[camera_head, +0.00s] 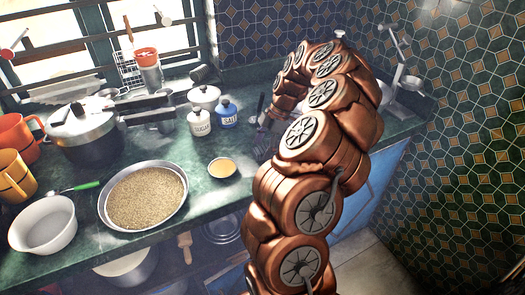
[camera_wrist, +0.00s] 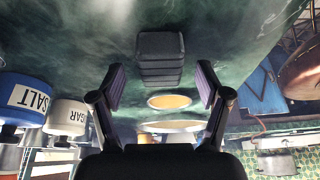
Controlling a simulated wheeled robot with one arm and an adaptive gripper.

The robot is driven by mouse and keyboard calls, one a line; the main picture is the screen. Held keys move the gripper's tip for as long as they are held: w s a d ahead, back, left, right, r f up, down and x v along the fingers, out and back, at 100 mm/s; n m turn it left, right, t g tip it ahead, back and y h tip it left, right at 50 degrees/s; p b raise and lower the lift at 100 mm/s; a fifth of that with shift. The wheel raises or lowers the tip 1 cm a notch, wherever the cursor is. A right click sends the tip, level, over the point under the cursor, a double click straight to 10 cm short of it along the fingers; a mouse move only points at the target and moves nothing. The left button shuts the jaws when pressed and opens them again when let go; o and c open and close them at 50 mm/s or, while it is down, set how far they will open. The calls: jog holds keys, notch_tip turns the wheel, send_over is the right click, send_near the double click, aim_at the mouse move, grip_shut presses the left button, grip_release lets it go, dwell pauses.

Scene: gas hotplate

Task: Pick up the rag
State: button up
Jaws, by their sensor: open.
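In the wrist view, a dark grey, layered, folded block (camera_wrist: 160,58) lies on the green counter; it looks like the rag. My gripper (camera_wrist: 160,82) is open, with one finger on each side of the picture. The block appears between and beyond the fingertips, and neither finger is seen touching it. I cannot tell the exact gap. In the head view, my copper-coloured arm arches over the counter and hides the area under it; I cannot clearly make out the rag there.
The sugar jar (camera_head: 199,122) and blue salt jar (camera_head: 227,114) stand near my gripper. A small dish (camera_head: 222,168) and a large pan of grain (camera_head: 146,196) are on the counter (camera_head: 80,258). A pressure cooker (camera_head: 88,140) is further left; a tap (camera_head: 398,75) is at right.

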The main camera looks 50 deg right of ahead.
aim_at(258, 151)
jog(key=shift+c, duration=0.3)
jog(key=c, duration=1)
jog(key=shift+r+b, duration=0.6)
jog(key=shift+r, duration=0.85)
jog(key=shift+s+r, duration=0.15)
jog(key=shift+r, duration=0.15)
jog(key=s+a+b, duration=0.1)
jog(key=s, duration=0.4)
jog(key=s+a+r+b, duration=0.1)
jog(key=s+a, duration=0.1)
jog(key=s, duration=0.3)
jog(key=s+a+b, duration=0.2)
jog(key=s, duration=0.2)
jog(key=shift+s+a+r, duration=0.15)
jog(key=shift+s+r, duration=0.05)
jog(key=shift+s, duration=0.2)
